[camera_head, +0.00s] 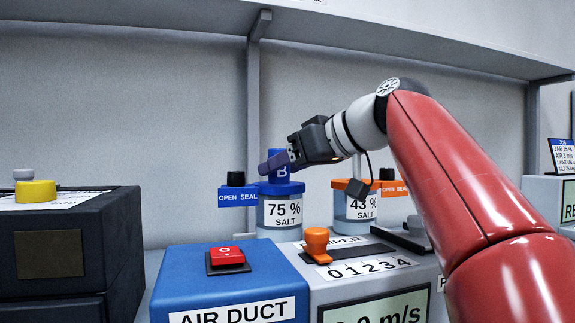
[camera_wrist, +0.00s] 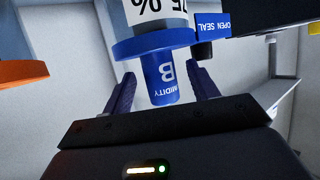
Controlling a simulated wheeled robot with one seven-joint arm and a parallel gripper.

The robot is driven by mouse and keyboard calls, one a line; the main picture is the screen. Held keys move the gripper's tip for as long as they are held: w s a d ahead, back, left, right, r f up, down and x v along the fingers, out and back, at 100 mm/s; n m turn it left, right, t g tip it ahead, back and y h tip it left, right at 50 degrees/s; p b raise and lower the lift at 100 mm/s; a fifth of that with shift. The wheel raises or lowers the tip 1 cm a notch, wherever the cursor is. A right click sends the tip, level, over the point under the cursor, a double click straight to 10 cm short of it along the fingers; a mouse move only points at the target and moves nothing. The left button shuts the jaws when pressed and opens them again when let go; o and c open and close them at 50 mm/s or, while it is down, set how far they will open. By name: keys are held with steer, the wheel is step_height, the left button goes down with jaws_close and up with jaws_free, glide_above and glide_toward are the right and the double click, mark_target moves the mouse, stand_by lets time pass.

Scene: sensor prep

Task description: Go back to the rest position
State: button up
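My gripper (camera_head: 276,162) is at the blue sensor marked B (camera_head: 283,174), which stands upright in the blue-lidded jar labelled 75 % SALT (camera_head: 282,212). In the wrist view the fingers of my gripper (camera_wrist: 162,76) are spread on either side of the sensor (camera_wrist: 164,86), with a gap visible on both sides. The gripper is open and holds nothing. The sensor sits in the blue lid (camera_wrist: 125,47). My arm reaches in from the right in the head view, well away from a folded pose.
An orange-lidded 43 % SALT jar (camera_head: 349,208) stands to the right. OPEN SEAL tags (camera_head: 237,197) sit beside the jars. In front are the blue AIR DUCT box (camera_head: 190,280) with a red button (camera_head: 227,256), and a damper panel (camera_head: 345,291) with an orange knob (camera_head: 317,240). A shelf (camera_head: 330,30) runs above.

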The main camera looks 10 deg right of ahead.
steer(key=shift+o, duration=0.2)
steer(key=shift+o, duration=1)
steer(key=shift+r, duration=0.1)
step_height(320, 180, up, 8)
steer(key=p, duration=0.7)
